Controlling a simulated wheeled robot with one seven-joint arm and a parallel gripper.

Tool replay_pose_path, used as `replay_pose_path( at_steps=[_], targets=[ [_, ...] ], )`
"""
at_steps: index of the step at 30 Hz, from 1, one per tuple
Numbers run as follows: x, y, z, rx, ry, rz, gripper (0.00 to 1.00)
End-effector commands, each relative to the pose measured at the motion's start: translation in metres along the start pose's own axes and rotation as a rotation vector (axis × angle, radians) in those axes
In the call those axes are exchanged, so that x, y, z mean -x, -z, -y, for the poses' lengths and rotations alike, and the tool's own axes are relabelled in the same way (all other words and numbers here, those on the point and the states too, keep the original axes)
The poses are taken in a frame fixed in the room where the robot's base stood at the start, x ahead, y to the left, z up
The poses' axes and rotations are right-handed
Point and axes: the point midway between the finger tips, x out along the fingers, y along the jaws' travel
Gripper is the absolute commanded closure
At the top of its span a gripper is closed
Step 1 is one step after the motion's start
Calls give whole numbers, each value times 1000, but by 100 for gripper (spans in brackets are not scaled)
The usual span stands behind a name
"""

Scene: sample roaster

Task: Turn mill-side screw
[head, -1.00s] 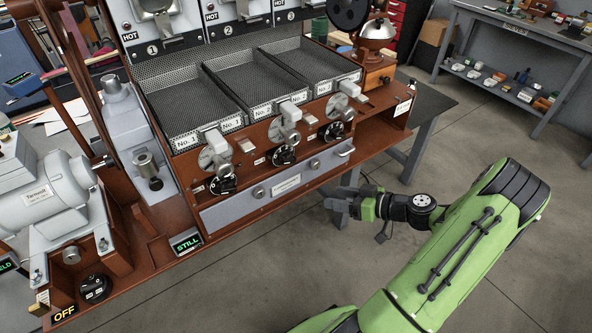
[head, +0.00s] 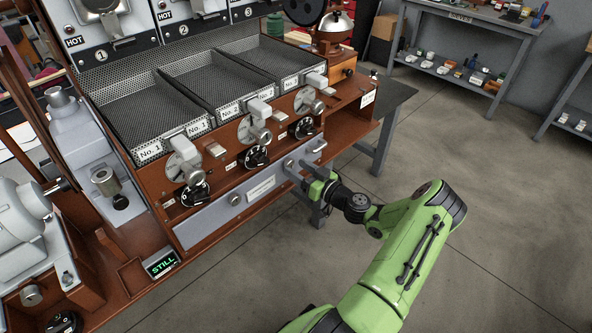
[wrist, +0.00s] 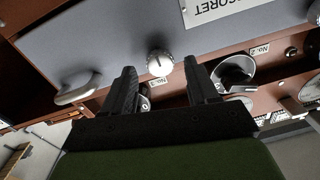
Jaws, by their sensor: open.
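The long grey panel (head: 215,214) below the trays carries two round metal screws. The right screw (head: 289,163), nearer the small mill (head: 333,27), is beside my gripper's fingers. In the wrist view this screw (wrist: 159,62) has a pale round head with a short dark line, and lies ahead between the two fingertips. The left screw (head: 235,199) is apart from my gripper. My gripper (head: 300,178) is open and empty, reaching the panel from the right; the wrist view shows both fingers (wrist: 159,86) spread, with no clear contact.
A pull handle (head: 320,146) sits at the panel's right end; it shows left of the fingers in the wrist view (wrist: 77,87). Black dials (head: 254,157) and metal levers stick out above the panel. A table leg (head: 384,147) stands behind. The floor at right is clear.

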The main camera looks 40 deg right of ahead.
Motion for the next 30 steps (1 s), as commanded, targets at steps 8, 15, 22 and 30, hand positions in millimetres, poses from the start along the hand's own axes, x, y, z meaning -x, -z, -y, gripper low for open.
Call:
replay_pose_path(
  at_steps=[8, 15, 22, 30],
  targets=[
    [-14, 0, 0, -1, 0, 0, 41],
    [-14, 0, 0, -1, 0, 0, 61],
    [-14, 0, 0, -1, 0, 1, 96],
    [-13, 0, 0, -28, 0, 0, 97]
  ],
)
